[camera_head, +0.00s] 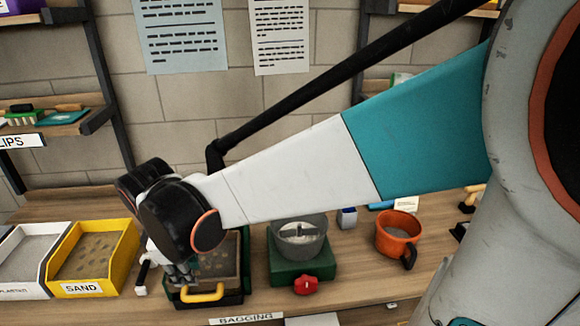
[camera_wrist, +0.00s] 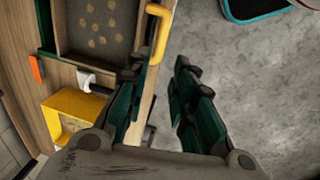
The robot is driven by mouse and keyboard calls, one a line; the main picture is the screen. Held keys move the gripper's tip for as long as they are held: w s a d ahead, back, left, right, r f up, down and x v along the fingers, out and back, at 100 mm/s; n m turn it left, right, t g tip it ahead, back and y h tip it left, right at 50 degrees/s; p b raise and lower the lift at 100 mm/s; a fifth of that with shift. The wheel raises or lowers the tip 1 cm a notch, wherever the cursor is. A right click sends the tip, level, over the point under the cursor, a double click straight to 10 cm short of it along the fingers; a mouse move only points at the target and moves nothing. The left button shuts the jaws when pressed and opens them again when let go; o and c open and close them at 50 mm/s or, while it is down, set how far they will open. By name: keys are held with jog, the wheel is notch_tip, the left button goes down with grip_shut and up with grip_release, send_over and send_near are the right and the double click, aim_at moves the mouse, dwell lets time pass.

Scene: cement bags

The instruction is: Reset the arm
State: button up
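My gripper (camera_wrist: 158,90) is open in the wrist view, with its two dark green fingers apart and nothing between them. It points down near the front edge of the wooden bench (camera_head: 360,285). In the head view my arm reaches from the right across to the left, and its end hangs over a dark green box with a yellow handle (camera_head: 203,294). The fingers are partly hidden there by the wrist. The yellow handle also shows in the wrist view (camera_wrist: 160,30), just beyond the fingertips.
A yellow bin labelled SAND (camera_head: 120,262) and a white bin (camera_head: 22,262) stand at the left. A green scale with a grey bowl (camera_head: 299,245) and an orange mug (camera_head: 398,233) stand to the right. Shelves (camera_head: 62,125) rise behind. Grey floor (camera_wrist: 265,95) lies before the bench.

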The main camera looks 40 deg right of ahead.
jog(key=s+d+m+t+y+b, duration=0.1)
jog(key=s+d+m+t+b, duration=0.3)
jog(key=s+m, duration=0.5)
jog(key=shift+s+d+r+m+t+b, duration=0.15)
jog(key=shift+s+r+m+t+b, duration=0.25)
jog(key=shift+m+t, duration=0.4)
